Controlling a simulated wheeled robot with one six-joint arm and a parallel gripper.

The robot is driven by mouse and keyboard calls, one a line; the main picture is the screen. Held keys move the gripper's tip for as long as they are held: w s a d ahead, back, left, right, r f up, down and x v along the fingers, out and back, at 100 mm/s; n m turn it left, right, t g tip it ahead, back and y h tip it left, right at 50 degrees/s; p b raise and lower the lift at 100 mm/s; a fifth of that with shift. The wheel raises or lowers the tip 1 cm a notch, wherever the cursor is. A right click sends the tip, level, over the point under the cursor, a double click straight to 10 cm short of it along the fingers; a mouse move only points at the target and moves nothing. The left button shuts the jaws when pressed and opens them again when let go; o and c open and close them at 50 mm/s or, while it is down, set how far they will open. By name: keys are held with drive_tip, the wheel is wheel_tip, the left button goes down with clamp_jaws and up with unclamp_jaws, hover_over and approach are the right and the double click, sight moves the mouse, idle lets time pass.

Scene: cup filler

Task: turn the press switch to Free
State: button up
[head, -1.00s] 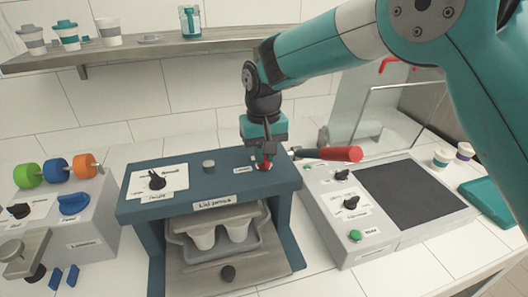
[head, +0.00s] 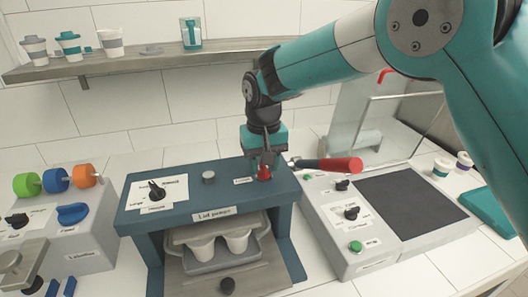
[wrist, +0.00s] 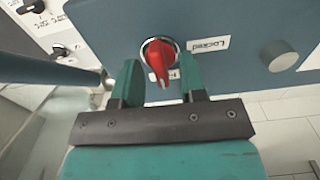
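The press switch is a red knob (head: 264,174) on the top right of the blue lid press (head: 228,190). In the wrist view the red knob (wrist: 160,58) has its long grip pointing down the picture, toward my gripper. A "Locked" label (wrist: 209,45) lies to its right. A second label (wrist: 173,74), starting "Fr", is below and partly hidden. My gripper (wrist: 160,80) is open, one finger on each side of the knob's lower end, with gaps visible. In the head view my gripper (head: 266,160) is over the knob.
A grey control unit with a dark plate (head: 408,195) stands further right. Two cups in a grey tray (head: 205,267) sit inside the press. A black knob (head: 156,192) is on its left.

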sight(264, 166)
wheel_tip(264, 166, up, 17)
drive_tip(key=b, duration=0.2)
drive_tip(key=shift+r, duration=0.2)
drive_tip(key=s+d+f+m+t, duration=0.1)
drive_tip(key=d+f, duration=0.3)
drive_tip(key=d, duration=0.4)
drive_tip(key=s+d+f, duration=0.1)
drive_tip(key=d+f, duration=0.3)
drive_tip(key=d, duration=0.4)
drive_tip(key=s+d+f+m+t, duration=0.1)
drive_tip(key=s+d+f, duration=0.4)
drive_tip(key=s+d, duration=0.25)
drive_tip(key=s+d+f+m+t, duration=0.1)
drive_tip(key=s+d+f, duration=0.45)
drive_tip(key=s, duration=0.35)
drive_tip(key=s+a+r+n+g+y, duration=0.1)
drive_tip(key=s+a+r+n+y, duration=0.1)
drive_tip(key=a, duration=0.5)
drive_tip(key=s+a+r+n+g+y+b, duration=0.1)
drive_tip(key=s+a+r+n+g+y, duration=0.1)
drive_tip(key=s+a+r+n, duration=0.3)
drive_tip(key=s+a+r, duration=0.1)
drive_tip(key=s+a, duration=0.1)
drive_tip(key=s, duration=0.1)
